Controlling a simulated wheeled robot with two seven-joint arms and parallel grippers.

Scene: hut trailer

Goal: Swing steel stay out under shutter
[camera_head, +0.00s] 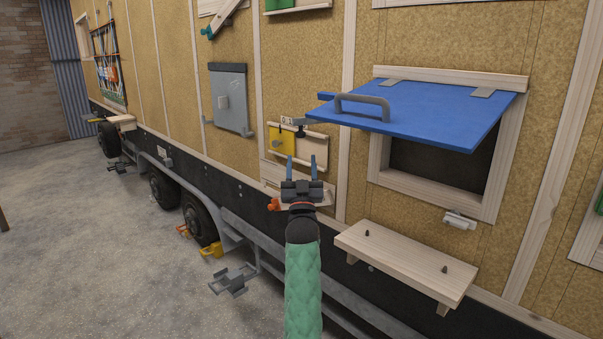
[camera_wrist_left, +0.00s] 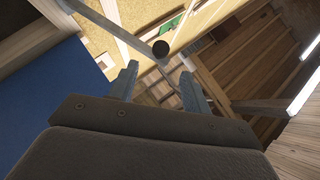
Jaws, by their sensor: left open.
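The blue shutter (camera_head: 420,115) is tilted up and out over a dark window opening in the wooden wall. It has a grey handle on top, and part of its blue face shows in the left wrist view (camera_wrist_left: 45,100). The steel stay (camera_head: 316,123) is a thin grey bar near the shutter's left edge, with a dark knob (camera_head: 300,132). The wrist view shows the stay (camera_wrist_left: 112,28) and round knob (camera_wrist_left: 160,48) beyond the fingertips. I cannot tell whether the stay touches the shutter. My left gripper (camera_head: 301,163) is open and empty, just below the knob.
A yellow panel (camera_head: 281,139) in a wooden frame is on the wall left of the knob. A wooden shelf (camera_head: 405,262) with two dark pegs juts out below the window. A small grey-white catch (camera_head: 459,221) sits under the sill. The concrete floor at left is mostly clear.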

